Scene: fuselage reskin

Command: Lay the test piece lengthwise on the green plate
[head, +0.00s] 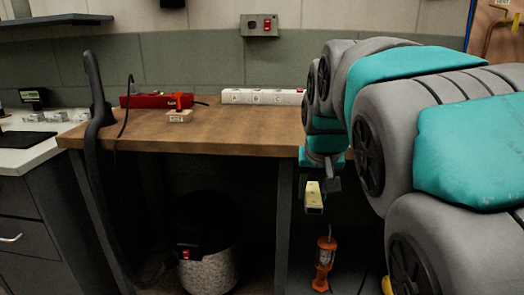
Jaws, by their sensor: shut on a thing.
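My gripper (322,184) hangs below the arm's wrist, in front of the workbench's right part. It is shut on a small pale yellow block, which looks like the test piece (314,198). The block hangs lower than the bench top, clear of any surface. One dark finger shows at its right; the other is hard to make out. No green plate can be made out in the head view. My arm hides the right end of the bench.
A bin (209,268) and an orange lamp (325,257) stand below. A black hose (98,100) rises at left.

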